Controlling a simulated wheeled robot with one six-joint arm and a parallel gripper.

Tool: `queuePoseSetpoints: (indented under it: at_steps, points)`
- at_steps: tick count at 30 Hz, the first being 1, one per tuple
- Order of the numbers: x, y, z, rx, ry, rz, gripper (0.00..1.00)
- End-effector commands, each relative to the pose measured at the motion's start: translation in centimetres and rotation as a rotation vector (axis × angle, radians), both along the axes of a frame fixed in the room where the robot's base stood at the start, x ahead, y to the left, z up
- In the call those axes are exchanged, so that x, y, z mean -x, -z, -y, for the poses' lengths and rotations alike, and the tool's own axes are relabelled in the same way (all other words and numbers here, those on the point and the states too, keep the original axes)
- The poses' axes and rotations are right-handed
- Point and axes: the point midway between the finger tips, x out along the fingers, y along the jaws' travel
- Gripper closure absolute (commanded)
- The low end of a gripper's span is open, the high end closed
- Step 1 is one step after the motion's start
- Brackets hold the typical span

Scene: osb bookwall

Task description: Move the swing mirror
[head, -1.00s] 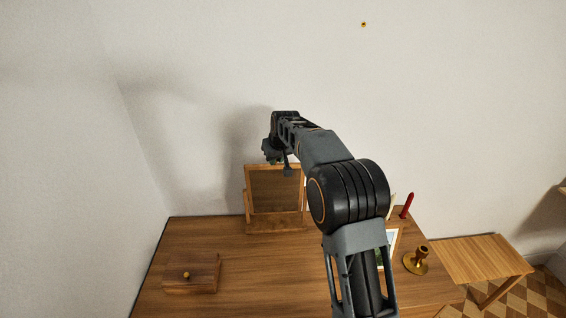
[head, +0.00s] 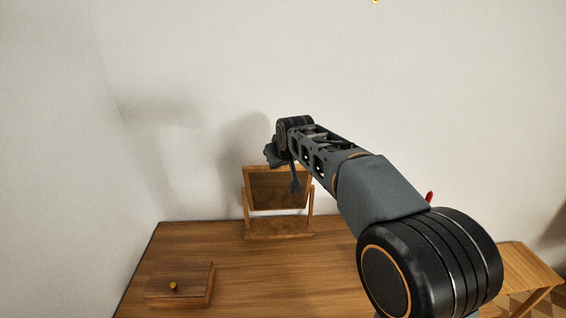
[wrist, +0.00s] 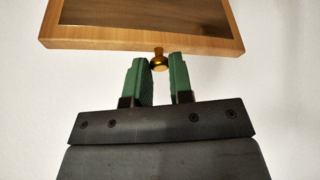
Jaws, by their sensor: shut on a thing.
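The swing mirror (head: 278,188) stands on the back of the wooden desk, its framed panel held between two posts. The panel looks tilted, with a gap between its lower edge and the base. My gripper (head: 275,160) is at the panel's top edge. In the head view, my arm hides the knob.
The desk top (head: 255,268) between box and mirror is clear. A red candle (head: 429,197) shows behind my arm. A wooden stool (head: 525,268) stands to the right.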

Motion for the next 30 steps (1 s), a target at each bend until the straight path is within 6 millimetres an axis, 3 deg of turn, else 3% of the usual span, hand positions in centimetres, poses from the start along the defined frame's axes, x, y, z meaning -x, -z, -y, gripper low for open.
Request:
queuePoseSetpoints:
  at_steps: [2, 3, 10, 20, 30]
  points:
    - [0.1, 0.2, 0.0, 0.000, -0.001, -0.010, 1.00]
    - [0.1, 0.3, 0.0, 0.001, -0.001, -0.011, 0.77]
    - [0.1, 0.2, 0.2, 0.001, 0.003, -0.009, 0.55]
    - [0.3, -0.2, 0.2, 0.000, 0.002, -0.006, 0.54]
    - [4.1, -4.7, 1.3, -0.001, 0.003, -0.003, 0.54]
